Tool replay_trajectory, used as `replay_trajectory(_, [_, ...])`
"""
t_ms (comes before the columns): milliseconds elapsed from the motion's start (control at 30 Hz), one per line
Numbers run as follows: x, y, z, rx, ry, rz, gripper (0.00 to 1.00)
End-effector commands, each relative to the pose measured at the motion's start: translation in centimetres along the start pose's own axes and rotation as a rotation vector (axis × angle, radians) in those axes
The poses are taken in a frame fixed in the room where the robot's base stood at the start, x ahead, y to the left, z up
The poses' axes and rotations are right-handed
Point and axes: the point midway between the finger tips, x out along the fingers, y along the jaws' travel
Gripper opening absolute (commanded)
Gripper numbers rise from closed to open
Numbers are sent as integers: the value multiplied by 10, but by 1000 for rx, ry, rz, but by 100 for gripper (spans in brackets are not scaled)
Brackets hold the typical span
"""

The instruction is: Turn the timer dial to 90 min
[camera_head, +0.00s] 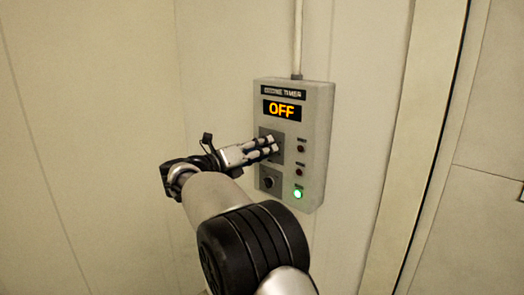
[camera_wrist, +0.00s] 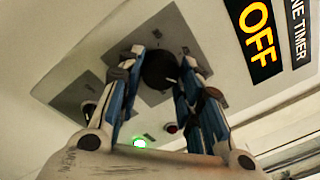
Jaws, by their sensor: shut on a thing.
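The grey timer box (camera_head: 322,135) is fixed to the wall, and its display (camera_head: 282,110) reads OFF in orange. The display also shows at the upper right of the wrist view (camera_wrist: 256,40). My gripper (camera_head: 272,147) reaches the upper square plate on the box's front from the left. In the wrist view my gripper (camera_wrist: 160,72) has its two fingers on either side of the round black timer dial (camera_wrist: 160,70), shut on it. In the head view the fingers hide the dial.
A lower dark knob (camera_head: 268,182) sits below the gripper. A green lamp (camera_head: 298,194) is lit at the lower right of the box, with two dark red lamps above it. A conduit (camera_head: 297,40) runs up from the box. The wall at left is bare.

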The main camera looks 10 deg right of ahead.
Motion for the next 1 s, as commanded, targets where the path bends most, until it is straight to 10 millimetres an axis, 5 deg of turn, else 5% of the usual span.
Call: replay_trajectory(1000, [0, -1, 1, 906, 55, 48, 9])
